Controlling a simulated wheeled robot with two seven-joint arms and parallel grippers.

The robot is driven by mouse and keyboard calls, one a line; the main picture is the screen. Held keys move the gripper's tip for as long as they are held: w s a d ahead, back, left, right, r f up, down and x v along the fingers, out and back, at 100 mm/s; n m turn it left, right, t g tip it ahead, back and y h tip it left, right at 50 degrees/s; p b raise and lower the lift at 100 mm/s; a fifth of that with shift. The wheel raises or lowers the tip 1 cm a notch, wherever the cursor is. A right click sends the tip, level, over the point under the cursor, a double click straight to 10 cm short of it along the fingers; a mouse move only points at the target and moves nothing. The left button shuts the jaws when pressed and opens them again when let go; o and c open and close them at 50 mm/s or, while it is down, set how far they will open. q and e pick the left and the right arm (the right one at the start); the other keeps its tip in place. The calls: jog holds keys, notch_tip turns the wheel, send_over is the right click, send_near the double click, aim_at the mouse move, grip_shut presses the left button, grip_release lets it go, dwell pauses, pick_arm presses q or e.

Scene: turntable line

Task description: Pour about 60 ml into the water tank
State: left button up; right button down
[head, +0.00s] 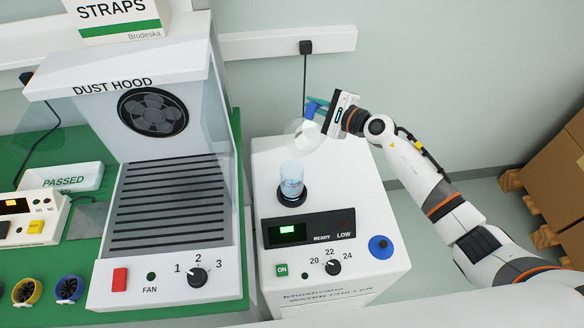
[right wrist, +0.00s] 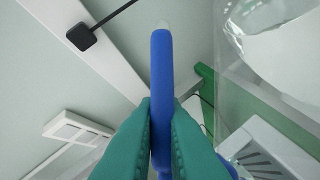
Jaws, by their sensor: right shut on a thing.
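The water tank (head: 291,180) is a small clear cylinder with bluish water inside, standing in a black ring on the white water chiller (head: 345,195). My right gripper (head: 316,107) is above and behind the tank, its teal fingers shut on the blue handle (right wrist: 161,75) of a clear jug. The jug's see-through body (head: 307,134) hangs just above and right of the tank in the head view and seems tilted toward it. It also shows in the right wrist view at the upper right (right wrist: 285,50). I cannot make out the water level or any stream. My left gripper is out of view.
The dust hood (head: 165,190) stands close on the left. Cardboard boxes (head: 555,165) are at the far right.

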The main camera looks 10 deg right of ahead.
aim_at(311, 110)
jog(key=shift+s+a+r+n+t+p, duration=0.25)
jog(key=shift+s+r+n, duration=0.1)
jog(key=shift+r+n, duration=0.1)
jog(key=shift+s+a+r+n+t+p, duration=0.15)
jog(key=shift+s+a+r+n+p, duration=0.1)
jog(key=shift+s+r+n, duration=0.15)
dwell(0.7)
jog(key=shift+s+a+r+n+t, duration=0.3)
jog(key=shift+s+r+n+t, duration=0.15)
jog(key=shift+s+r, duration=0.1)
dwell(2.3)
